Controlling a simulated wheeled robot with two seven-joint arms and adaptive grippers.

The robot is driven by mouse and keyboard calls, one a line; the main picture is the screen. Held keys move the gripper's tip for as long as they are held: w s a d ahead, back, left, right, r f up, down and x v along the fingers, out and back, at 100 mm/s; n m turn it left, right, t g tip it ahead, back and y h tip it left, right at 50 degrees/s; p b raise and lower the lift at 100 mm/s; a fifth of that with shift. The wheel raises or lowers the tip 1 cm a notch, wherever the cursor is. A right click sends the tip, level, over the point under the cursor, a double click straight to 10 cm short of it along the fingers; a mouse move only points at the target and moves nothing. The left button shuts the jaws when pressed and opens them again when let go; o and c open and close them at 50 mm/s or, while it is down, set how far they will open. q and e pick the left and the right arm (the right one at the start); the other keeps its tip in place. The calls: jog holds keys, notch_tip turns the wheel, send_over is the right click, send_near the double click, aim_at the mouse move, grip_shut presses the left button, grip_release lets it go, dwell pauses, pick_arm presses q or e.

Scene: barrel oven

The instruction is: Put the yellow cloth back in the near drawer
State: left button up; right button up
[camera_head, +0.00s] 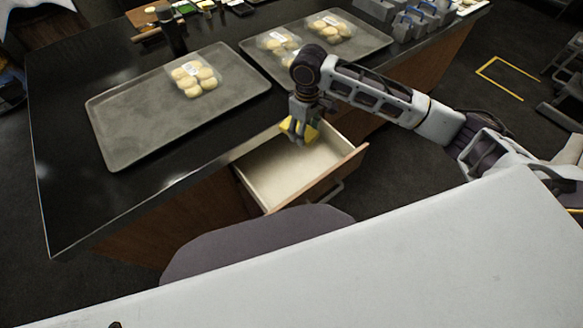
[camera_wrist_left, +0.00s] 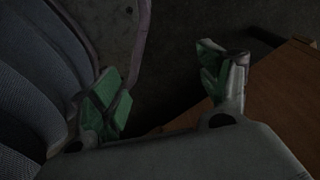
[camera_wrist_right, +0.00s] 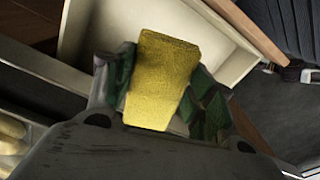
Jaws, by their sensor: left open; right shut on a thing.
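The yellow cloth (camera_head: 308,131) is held in my right gripper (camera_head: 299,130), over the back part of the near drawer. In the right wrist view the cloth (camera_wrist_right: 162,80) sits between the green-padded fingers of the right gripper (camera_wrist_right: 165,92), with the drawer (camera_wrist_right: 90,28) behind it. The drawer (camera_head: 275,182) is pulled out, and its pale inside looks empty. I cannot tell whether the cloth touches the drawer. My left gripper (camera_wrist_left: 165,88) shows in the left wrist view, open and empty, with a brown wooden surface beside it.
The black counter (camera_head: 65,205) carries a grey tray (camera_head: 130,125) with a bag of pale rounds (camera_head: 196,78). A second tray (camera_head: 370,42) with more bags stands behind my right gripper. A dark cylinder (camera_head: 172,32) stands at the back. Dark floor lies right of the drawer.

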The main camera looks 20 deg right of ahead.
jog(key=shift+f+n+b, duration=0.8)
jog(key=shift+f+b, duration=0.2)
jog(key=shift+b, duration=0.35)
jog(key=f+n+b, duration=0.1)
jog(key=b, duration=0.1)
jog(key=shift+s+f+b, duration=0.1)
jog(key=shift+f+b, duration=0.2)
jog(key=shift+f, duration=0.05)
pick_arm(q)
jog(key=w+d+b, duration=0.2)
jog(key=w+b, duration=0.3)
jog(key=w, duration=0.3)
jog(key=shift+w+d+r+t, duration=0.2)
jog(key=shift+d+r+t, duration=0.1)
jog(key=shift+d+r, duration=0.05)
pick_arm(e)
jog(key=shift+s+a+f+n, duration=0.1)
jog(key=shift+a+f+n, duration=0.1)
jog(key=shift+f+n, duration=0.65)
jog(key=shift+s+a+f+n, duration=0.1)
jog(key=shift+a+f+n, duration=0.1)
jog(key=shift+f+n, duration=0.6)
jog(key=shift+r, duration=0.15)
pick_arm(q)
jog(key=shift+r, duration=0.1)
